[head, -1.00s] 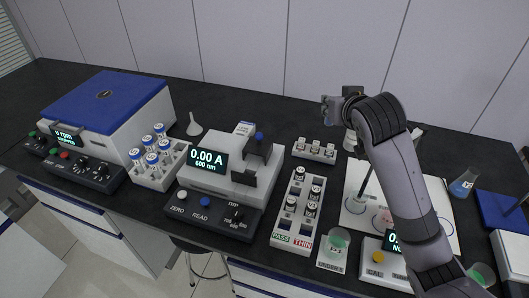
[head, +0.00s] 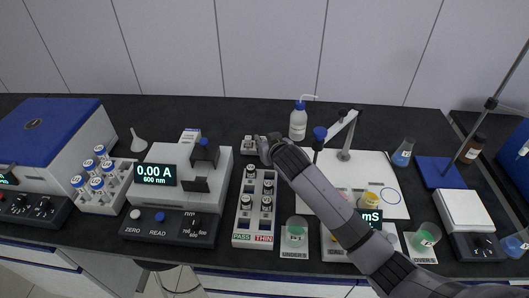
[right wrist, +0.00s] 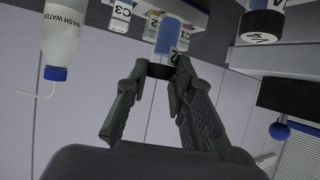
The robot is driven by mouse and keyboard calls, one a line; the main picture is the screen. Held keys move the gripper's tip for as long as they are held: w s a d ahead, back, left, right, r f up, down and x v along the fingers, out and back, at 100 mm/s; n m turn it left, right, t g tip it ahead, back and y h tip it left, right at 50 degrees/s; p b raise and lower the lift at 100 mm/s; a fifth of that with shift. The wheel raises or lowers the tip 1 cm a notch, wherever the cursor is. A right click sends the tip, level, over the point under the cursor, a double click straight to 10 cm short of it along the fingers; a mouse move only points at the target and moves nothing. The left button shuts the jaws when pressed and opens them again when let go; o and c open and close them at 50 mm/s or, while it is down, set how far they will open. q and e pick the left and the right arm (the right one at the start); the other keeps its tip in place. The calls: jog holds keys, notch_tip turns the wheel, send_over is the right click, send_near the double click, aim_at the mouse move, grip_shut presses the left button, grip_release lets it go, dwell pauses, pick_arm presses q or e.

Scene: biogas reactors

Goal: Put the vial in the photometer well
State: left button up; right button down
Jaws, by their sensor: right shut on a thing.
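The photometer (head: 215,172) stands left of centre in the head view, its display reading 0.00 A, 600 nm. In the right wrist view my right gripper (right wrist: 163,70) is shut on the black cap of a vial with a blue body (right wrist: 167,36). The vial is by the rack's C2 label; I cannot tell if it is clear of its slot. My left gripper is out of view.
A white PASS/THIN rack (head: 241,227) with several black-capped vials stands right of the photometer. Beakers with green liquid (head: 295,235) stand in front. A wash bottle (head: 298,120) is behind my right arm.

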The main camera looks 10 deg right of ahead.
jog(key=shift+f, duration=2.4)
jog(key=shift+f, duration=0.1)
jog(key=c, duration=1.4)
grip_release()
